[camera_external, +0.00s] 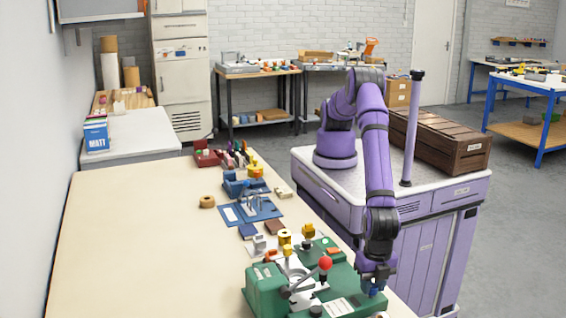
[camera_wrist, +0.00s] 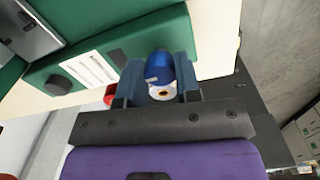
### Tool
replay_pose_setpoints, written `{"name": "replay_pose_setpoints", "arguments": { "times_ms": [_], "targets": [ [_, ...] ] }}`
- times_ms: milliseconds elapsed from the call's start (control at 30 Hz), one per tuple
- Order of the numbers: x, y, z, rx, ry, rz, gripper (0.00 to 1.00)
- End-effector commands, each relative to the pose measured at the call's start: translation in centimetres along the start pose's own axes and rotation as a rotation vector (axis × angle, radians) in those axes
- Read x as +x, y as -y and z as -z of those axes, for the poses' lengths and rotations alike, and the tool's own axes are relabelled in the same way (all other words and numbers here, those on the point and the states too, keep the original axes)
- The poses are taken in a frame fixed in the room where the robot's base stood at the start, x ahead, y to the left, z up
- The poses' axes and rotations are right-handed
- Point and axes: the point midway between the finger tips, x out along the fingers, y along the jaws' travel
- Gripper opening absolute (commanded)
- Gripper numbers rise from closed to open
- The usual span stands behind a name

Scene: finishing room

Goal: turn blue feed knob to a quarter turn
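The blue feed knob (camera_wrist: 158,64) sits at the edge of the green machine (camera_wrist: 95,50) in the wrist view. My gripper (camera_wrist: 160,78) has one finger on each side of the knob, and the knob fills the gap between them. A small pale pointer mark shows on the knob's side. In the external view my gripper (camera_external: 374,284) points down at the machine's right end, and a bit of the blue knob (camera_external: 376,292) shows below it. The green machine (camera_external: 264,290) stands on the near end of the bench. The fingers hide part of the knob.
A red ball-ended lever (camera_external: 325,263) rises from the machine left of my gripper. A black knob (camera_wrist: 62,87) and a white label are beside the blue knob. Blue trays and small parts stand farther along the bench (camera_external: 130,235); its left side is clear.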

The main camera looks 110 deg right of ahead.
Motion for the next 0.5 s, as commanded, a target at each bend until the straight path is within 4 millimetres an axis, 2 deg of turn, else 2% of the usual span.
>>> {"name": "replay_pose_setpoints", "arguments": {
  "times_ms": [267, 500],
  "targets": [
    [-0.02, -0.01, 0.0, 0.009, 0.0, 0.0, 0.08],
    [-0.03, 0.0, 0.0, 0.093, 0.002, 0.0, 0.08]
  ]
}}
